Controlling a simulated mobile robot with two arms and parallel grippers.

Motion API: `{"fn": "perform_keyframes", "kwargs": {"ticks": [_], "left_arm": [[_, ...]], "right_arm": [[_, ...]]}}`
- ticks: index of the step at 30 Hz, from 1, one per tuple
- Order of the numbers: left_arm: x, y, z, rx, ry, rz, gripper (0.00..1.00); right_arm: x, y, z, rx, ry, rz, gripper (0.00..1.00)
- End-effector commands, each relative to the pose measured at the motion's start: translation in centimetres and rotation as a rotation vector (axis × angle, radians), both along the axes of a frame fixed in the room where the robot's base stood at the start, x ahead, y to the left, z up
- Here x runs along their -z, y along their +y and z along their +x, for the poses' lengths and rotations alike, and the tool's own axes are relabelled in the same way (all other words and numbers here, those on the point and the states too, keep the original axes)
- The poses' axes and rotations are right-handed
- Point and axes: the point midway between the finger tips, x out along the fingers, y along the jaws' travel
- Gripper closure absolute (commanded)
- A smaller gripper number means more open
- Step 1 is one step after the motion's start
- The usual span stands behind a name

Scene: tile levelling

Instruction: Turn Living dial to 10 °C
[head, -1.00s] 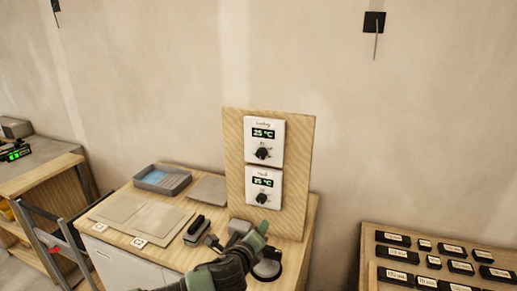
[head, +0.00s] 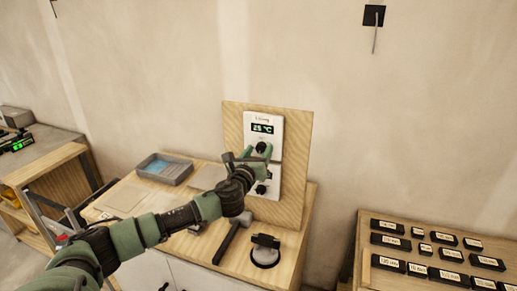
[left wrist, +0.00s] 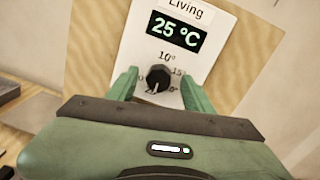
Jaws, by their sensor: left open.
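The white Living thermostat (head: 275,126) is the upper of two panels on an upright wooden board (head: 233,125). Its display reads 25 °C. Its black dial (left wrist: 158,78) shows in the left wrist view below the display, with a 10° mark above it and 15 to its right. My left gripper (head: 258,151) is open, its green fingers on either side of the dial; in the left wrist view (left wrist: 160,88) I cannot tell whether they touch it. The lower thermostat (head: 273,188) is partly hidden by my left gripper. My right gripper is not in view.
The board stands on a wooden bench. On the bench are a grey tray (head: 164,169), a hammer-like tool (head: 230,240) and a round black-handled suction cup (head: 265,252). A rack of labelled black blocks (head: 430,252) stands at the right.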

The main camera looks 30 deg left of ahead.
Motion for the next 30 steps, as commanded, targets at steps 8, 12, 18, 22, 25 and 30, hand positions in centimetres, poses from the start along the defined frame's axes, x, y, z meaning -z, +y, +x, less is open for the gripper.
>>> {"fn": "perform_keyframes", "kwargs": {"ticks": [8, 12, 18, 22, 25, 30], "left_arm": [[0.02, 0.07, 0.23, 0.0, 0.0, -0.001, 0.49], [0.02, 0.07, 0.22, 0.0, 0.0, -0.001, 0.82], [0.02, 0.08, 0.21, 0.0, -0.001, -0.002, 1.0], [0.05, 0.08, 0.2, 0.0, -0.003, -0.016, 1.0], [0.07, 0.09, 0.19, -0.001, -0.01, -0.043, 1.0], [0.14, 0.1, 0.2, 0.0, -0.031, -0.131, 1.0]], "right_arm": [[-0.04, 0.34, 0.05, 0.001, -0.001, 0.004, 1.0], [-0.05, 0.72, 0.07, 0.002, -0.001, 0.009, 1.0], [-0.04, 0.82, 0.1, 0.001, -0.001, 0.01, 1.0], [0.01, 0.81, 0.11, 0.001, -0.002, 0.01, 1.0], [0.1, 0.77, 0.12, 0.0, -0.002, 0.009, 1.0], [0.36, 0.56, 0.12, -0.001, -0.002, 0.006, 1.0]]}}
